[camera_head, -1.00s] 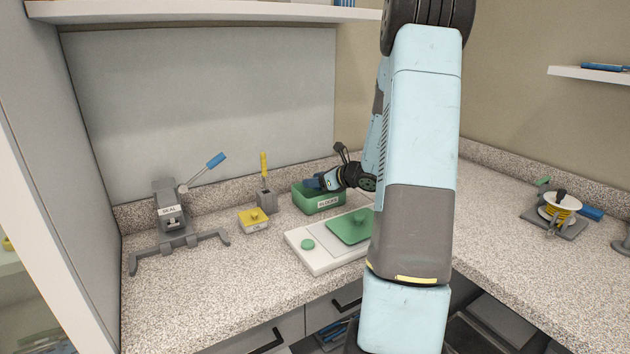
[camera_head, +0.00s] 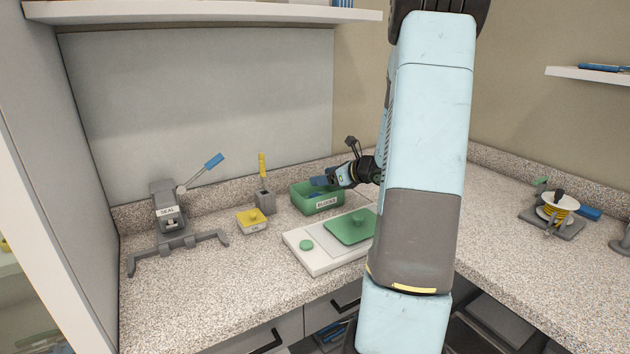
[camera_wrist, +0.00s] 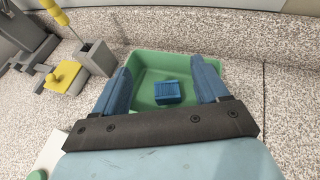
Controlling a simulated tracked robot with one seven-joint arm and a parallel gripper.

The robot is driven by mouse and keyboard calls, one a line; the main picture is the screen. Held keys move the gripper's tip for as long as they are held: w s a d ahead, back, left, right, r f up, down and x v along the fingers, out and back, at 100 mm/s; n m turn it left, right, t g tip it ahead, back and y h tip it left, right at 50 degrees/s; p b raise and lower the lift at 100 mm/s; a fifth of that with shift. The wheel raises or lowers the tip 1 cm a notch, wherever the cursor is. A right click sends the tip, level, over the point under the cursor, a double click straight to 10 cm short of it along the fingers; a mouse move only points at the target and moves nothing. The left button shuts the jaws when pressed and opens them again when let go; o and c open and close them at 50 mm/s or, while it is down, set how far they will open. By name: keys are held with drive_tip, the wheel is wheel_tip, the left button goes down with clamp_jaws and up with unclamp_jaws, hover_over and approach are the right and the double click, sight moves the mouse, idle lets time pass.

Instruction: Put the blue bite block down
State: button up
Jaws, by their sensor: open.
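The blue bite block (camera_wrist: 168,92) lies on the floor of the green bin (camera_wrist: 148,59) in the wrist view, apart from both fingers. In the head view the labelled green bin (camera_head: 319,204) stands on the counter, with a bit of blue showing inside it. My gripper (camera_head: 318,181) is at the bin's upper right side in the head view. In the wrist view my gripper (camera_wrist: 163,84) is open and empty, with its two blue fingers on either side of the block in the picture.
A yellow-topped box (camera_head: 252,219), a grey holder (camera_head: 265,202) with a yellow-handled tool and a sealing press (camera_head: 170,214) stand to the left. The front-left counter is clear.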

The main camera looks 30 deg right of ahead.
drive_tip(key=v, duration=0.7)
drive_tip(key=s+a+r+n+g, duration=0.2)
drive_tip(key=s+a+n, duration=0.1)
drive_tip(key=a+n, duration=0.3)
drive_tip(key=s+a+r+n+g+y, duration=0.1)
drive_tip(key=s+a+r+n+g, duration=0.2)
drive_tip(key=a, duration=0.5)
drive_tip(key=s+a+r+n+g, duration=0.2)
drive_tip(key=s+a+n, duration=0.1)
drive_tip(key=a+n, duration=0.3)
drive_tip(key=s+a+r+n+h, duration=0.2)
drive_tip(key=s+n+h, duration=0.1)
drive_tip(key=s+n, duration=0.5)
drive_tip(key=s+a+r+n+h, duration=0.3)
drive_tip(key=s+n, duration=0.5)
drive_tip(key=shift+s+r, duration=0.15)
drive_tip(key=shift+r, duration=0.05)
